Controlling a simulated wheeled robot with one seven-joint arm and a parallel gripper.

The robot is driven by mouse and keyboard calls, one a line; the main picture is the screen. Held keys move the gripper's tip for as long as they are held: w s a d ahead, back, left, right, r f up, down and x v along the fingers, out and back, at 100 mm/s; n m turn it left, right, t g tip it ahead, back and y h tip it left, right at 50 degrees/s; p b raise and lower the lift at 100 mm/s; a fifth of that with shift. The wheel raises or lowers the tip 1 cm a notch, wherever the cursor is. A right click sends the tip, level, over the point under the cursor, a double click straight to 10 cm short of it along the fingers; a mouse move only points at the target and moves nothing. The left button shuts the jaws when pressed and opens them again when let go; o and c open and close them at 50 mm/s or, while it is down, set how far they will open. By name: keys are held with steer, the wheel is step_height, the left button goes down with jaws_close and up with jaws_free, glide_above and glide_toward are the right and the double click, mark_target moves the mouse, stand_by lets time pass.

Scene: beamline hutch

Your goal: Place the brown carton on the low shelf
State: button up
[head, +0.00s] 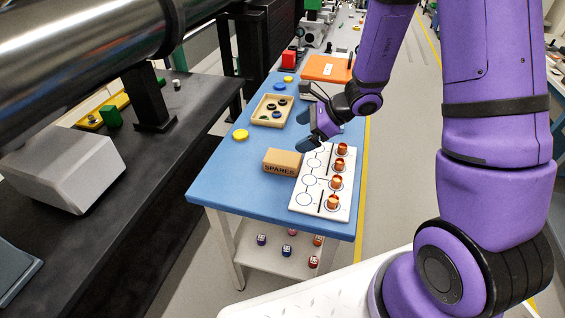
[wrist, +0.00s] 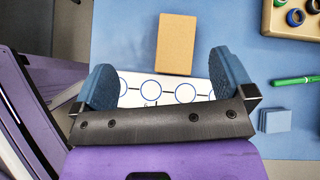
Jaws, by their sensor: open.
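The brown carton (head: 281,162), marked SPARES, sits on the blue table top (head: 222,177) left of the white board. In the wrist view the carton (wrist: 177,44) lies beyond the fingertips, apart from them. My gripper (head: 311,131) is open and empty above the far end of the white board; its two blue fingers are spread wide in the wrist view (wrist: 165,82). The low shelf (head: 262,259) is a pale board under the table. Several small dice-like blocks stand on it, and part of it is hidden by the table top.
The white board (head: 318,207) carries several copper-coloured pieces on its right column. A tray of rings (head: 272,111), a yellow disc (head: 240,134) and an orange case (head: 326,68) are farther back. A dark bench (head: 133,169) stands left. A green pen (wrist: 296,80) lies near the tray.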

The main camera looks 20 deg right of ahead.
mark_target(283, 157)
steer(key=w+a+f+m, duration=0.1)
steer(key=f, duration=0.3)
steer(key=w+a+f+m, duration=0.1)
steer(key=w+a+f, duration=0.1)
steer(key=f, duration=0.3)
steer(key=w+a+f+m, duration=0.1)
steer(key=w+f, duration=0.1)
steer(key=f, duration=0.2)
steer(key=shift+w+a+f+t+h, duration=0.15)
steer(key=shift+w+f+t+h, duration=0.15)
steer(key=shift+h, duration=0.1)
steer(key=shift+c, duration=0.5)
steer(key=c, duration=1.1)
steer(key=shift+r, duration=0.2)
